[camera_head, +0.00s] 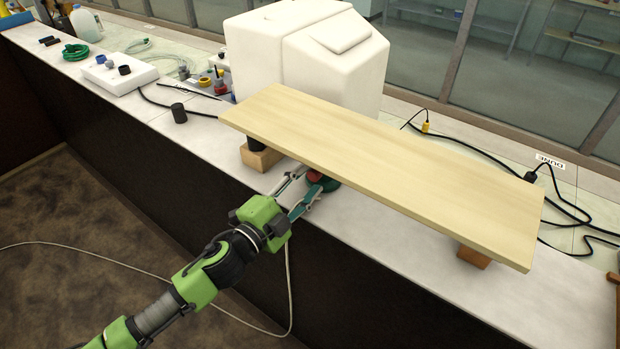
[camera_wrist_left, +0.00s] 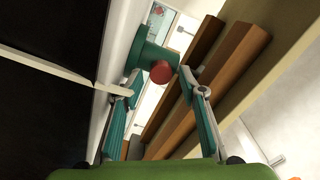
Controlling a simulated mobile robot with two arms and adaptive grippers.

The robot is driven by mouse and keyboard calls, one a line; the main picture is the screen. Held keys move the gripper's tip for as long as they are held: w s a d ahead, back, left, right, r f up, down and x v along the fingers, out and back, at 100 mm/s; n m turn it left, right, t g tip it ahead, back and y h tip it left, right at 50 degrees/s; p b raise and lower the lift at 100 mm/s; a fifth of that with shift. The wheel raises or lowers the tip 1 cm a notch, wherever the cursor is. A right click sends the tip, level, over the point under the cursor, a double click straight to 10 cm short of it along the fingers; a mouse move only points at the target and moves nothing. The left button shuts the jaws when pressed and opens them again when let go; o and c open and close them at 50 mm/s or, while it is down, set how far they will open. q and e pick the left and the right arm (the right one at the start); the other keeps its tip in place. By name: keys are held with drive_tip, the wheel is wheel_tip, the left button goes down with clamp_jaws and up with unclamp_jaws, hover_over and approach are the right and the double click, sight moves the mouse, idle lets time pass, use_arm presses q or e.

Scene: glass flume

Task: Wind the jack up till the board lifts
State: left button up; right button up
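The pale wooden board (camera_head: 375,165) lies across the counter on supports near its ends. The jack (camera_head: 331,184) is green with a red knob (camera_head: 315,176) and sits under the board's front edge, partly hidden by it. In the left wrist view the green jack (camera_wrist_left: 150,55) and its round red knob (camera_wrist_left: 160,72) face me. My left gripper (camera_head: 303,187) reaches in from the front, below the board's edge. Its fingers (camera_wrist_left: 158,88) are spread, one on each side of the knob, with gaps visible; contact cannot be told. My right gripper is not in view.
Wooden blocks stand under the board at left (camera_head: 260,158) and right (camera_head: 473,256). A big white box-like form (camera_head: 300,55) stands behind the board. Black cables (camera_head: 560,200) lie at right.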

use_arm(q)
drive_tip(key=v, duration=0.6)
drive_tip(key=shift+s+a+r, duration=0.1)
drive_tip(key=shift+s+a, duration=0.15)
drive_tip(key=shift+s, duration=0.05)
idle(0.4)
